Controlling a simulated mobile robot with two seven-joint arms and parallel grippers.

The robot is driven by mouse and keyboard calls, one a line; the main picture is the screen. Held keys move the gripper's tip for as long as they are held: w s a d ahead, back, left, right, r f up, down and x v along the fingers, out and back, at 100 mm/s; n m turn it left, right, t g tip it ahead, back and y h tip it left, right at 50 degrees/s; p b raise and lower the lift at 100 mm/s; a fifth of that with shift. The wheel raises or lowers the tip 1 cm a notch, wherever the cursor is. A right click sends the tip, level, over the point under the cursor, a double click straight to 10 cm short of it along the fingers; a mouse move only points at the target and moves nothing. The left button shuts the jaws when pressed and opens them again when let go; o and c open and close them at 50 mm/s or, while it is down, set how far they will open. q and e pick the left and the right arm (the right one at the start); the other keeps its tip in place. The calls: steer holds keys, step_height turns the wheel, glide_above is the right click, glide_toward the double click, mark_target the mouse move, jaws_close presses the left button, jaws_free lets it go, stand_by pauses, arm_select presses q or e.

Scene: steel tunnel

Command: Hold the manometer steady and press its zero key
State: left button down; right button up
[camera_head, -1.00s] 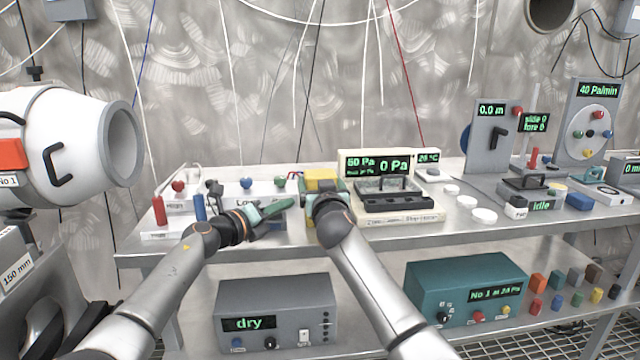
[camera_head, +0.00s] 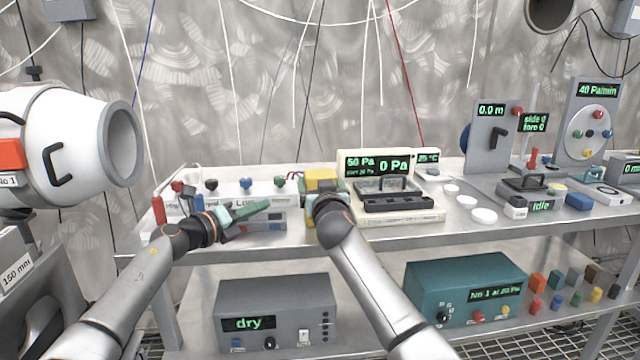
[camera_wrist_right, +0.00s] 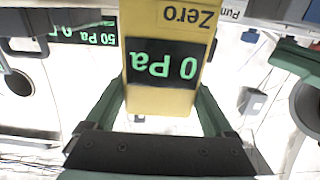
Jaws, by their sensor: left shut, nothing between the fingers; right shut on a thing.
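The yellow manometer (camera_head: 322,178) is held by my right gripper (camera_head: 325,197), which hides its lower part in the head view. In the right wrist view the manometer (camera_wrist_right: 160,100) sits between the two green fingers of the right gripper (camera_wrist_right: 160,96). Its display reads 0 Pa, upside down in that view, and the label "Zero" shows at the picture's top; the key itself is not clearly visible. My left gripper (camera_head: 250,212) is shut and empty, left of the manometer and apart from it. A green finger of it shows at the wrist view's right edge.
A cream box (camera_head: 398,215) with displays 50 Pa and 0 Pa stands right of the manometer. Behind the left gripper is a panel with coloured knobs (camera_head: 246,183). White discs (camera_head: 484,215) lie further right. Below stand a grey box reading dry (camera_head: 280,310) and a teal box (camera_head: 465,280).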

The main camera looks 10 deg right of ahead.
steer(key=shift+r, duration=0.1)
steer(key=o, duration=1.4)
steer(key=shift+o, duration=0.2)
